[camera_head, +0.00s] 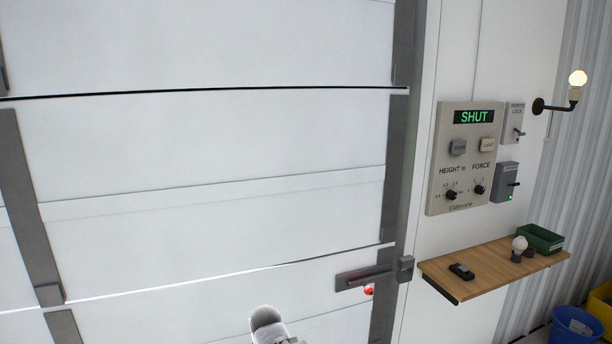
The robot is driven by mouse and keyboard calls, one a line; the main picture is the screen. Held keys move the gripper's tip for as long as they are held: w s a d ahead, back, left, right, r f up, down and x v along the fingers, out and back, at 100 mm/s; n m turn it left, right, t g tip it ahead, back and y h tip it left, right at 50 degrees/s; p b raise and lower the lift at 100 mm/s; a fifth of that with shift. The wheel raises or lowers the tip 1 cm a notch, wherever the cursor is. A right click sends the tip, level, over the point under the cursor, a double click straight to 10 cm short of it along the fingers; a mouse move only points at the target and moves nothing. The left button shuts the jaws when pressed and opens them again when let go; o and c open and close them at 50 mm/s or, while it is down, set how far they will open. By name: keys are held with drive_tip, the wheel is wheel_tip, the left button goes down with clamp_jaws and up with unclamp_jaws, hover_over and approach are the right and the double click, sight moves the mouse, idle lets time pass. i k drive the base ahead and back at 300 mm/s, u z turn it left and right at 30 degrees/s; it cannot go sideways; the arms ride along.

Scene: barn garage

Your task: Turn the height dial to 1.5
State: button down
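The height dial (452,194) is a small black knob on the lower left of a beige control panel (436,160) on the wall at the right. Small marks surround it under the label "HEIGHT m". They are too small to read surely, and I cannot tell which mark the knob points to. The panel's display (474,117) reads "SHUT" in green. A rounded grey-white part at the bottom edge seems to be my arm, well left of and below the panel. No gripper fingers show.
The force dial (479,189) sits right of the height dial, below two buttons. Switch boxes (506,182) adjoin the panel. A wooden shelf (490,270) juts out below, bearing a black device, a bulb and a green tray. The garage door (220,150) fills the left.

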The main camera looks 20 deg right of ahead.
sight(451, 195)
drive_tip(key=i, duration=0.25)
drive_tip(key=z, duration=2.25)
drive_tip(key=i, duration=0.25)
drive_tip(key=u, duration=0.5)
drive_tip(key=k, duration=0.5)
drive_tip(key=u, duration=0.7)
drive_tip(key=i, duration=0.35)
drive_tip(key=z, duration=0.1)
